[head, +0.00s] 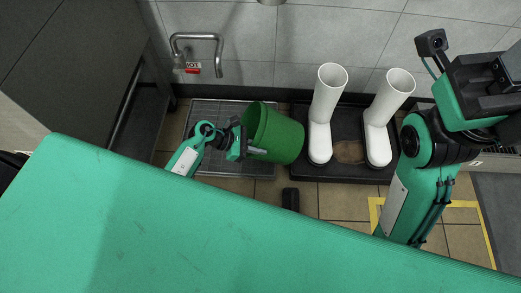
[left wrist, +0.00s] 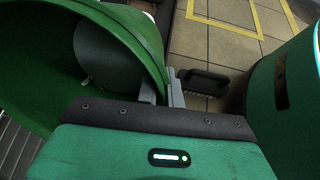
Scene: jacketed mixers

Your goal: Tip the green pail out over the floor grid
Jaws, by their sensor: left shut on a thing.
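The green pail (head: 280,137) hangs tilted on its side over the right part of the floor grid (head: 205,112), its mouth facing left in the head view. My left gripper (head: 250,150) is shut on the pail's rim. In the left wrist view the pail (left wrist: 20,75) fills the left side, with the jaws (left wrist: 162,92) at its rim and a dark round surface inside it. I see no liquid pouring out. My right gripper (head: 490,85) is at the upper right, away from the pail; its fingertips cannot be made out.
Two white boots (head: 322,115) stand on a black tray (head: 315,172) just right of the pail. A tap (head: 198,38) juts from the wall above the grid. A dark brush (head: 290,198) lies on the tiles, also in the left wrist view (left wrist: 203,82).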

